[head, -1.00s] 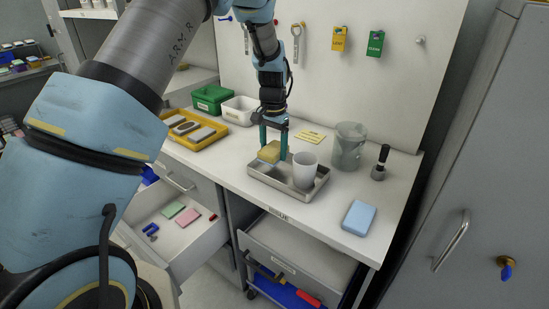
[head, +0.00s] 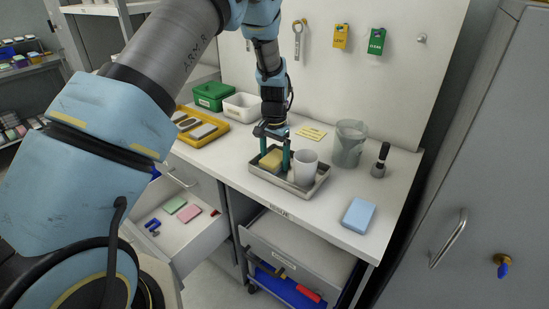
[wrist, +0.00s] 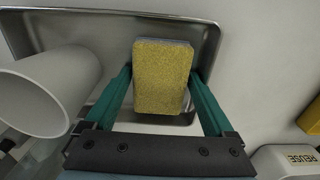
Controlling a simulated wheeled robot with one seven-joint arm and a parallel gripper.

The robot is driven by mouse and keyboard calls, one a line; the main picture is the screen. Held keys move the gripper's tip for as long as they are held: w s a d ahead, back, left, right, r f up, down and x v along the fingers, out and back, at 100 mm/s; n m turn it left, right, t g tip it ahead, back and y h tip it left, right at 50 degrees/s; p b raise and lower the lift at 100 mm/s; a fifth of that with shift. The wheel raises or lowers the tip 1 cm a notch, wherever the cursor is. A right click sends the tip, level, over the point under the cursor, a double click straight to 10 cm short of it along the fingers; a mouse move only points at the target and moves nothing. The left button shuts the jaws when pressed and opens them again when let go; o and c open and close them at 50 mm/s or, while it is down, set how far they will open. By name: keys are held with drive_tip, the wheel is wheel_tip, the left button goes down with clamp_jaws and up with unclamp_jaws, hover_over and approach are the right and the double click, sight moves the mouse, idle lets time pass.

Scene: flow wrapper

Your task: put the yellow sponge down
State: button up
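The yellow sponge (head: 271,160) is in the left part of a metal tray (head: 294,193) on the bench, low at the tray floor. In the wrist view, the sponge (wrist: 162,78) shows its yellow face, with a grey edge at the far side. My gripper (head: 275,158) is down at the tray, with one teal finger on each side of the sponge. The fingers look slightly spread, with narrow gaps beside the sponge; contact at the tips is hard to see. A white cup (head: 306,168) stands in the tray, right of the sponge.
A clear jug (head: 349,145) and a black-handled tool (head: 380,160) stand to the right. A blue block (head: 358,215) lies near the front edge. A white bin (head: 242,107), a green bin (head: 211,95) and a yellow tray (head: 205,133) stand to the left. Drawers below are open.

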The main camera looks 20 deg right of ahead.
sight(274, 157)
wheel_tip(274, 157, up, 12)
drive_tip(key=b, duration=0.4)
drive_tip(key=a+r+n, duration=0.2)
drive_tip(key=a+n, duration=0.3)
drive_tip(key=a, duration=1.4)
drive_tip(key=s+a+n, duration=0.3)
drive_tip(key=s+a, duration=0.2)
drive_tip(key=a, duration=0.4)
drive_tip(key=s+a+n+t, duration=0.1)
drive_tip(key=s+a+n, duration=0.2)
drive_tip(key=s+a, duration=0.3)
drive_tip(key=a, duration=0.2)
drive_tip(key=shift+a+f+t, duration=0.3)
drive_tip(key=shift+a, duration=0.05)
drive_tip(key=shift+s, duration=0.1)
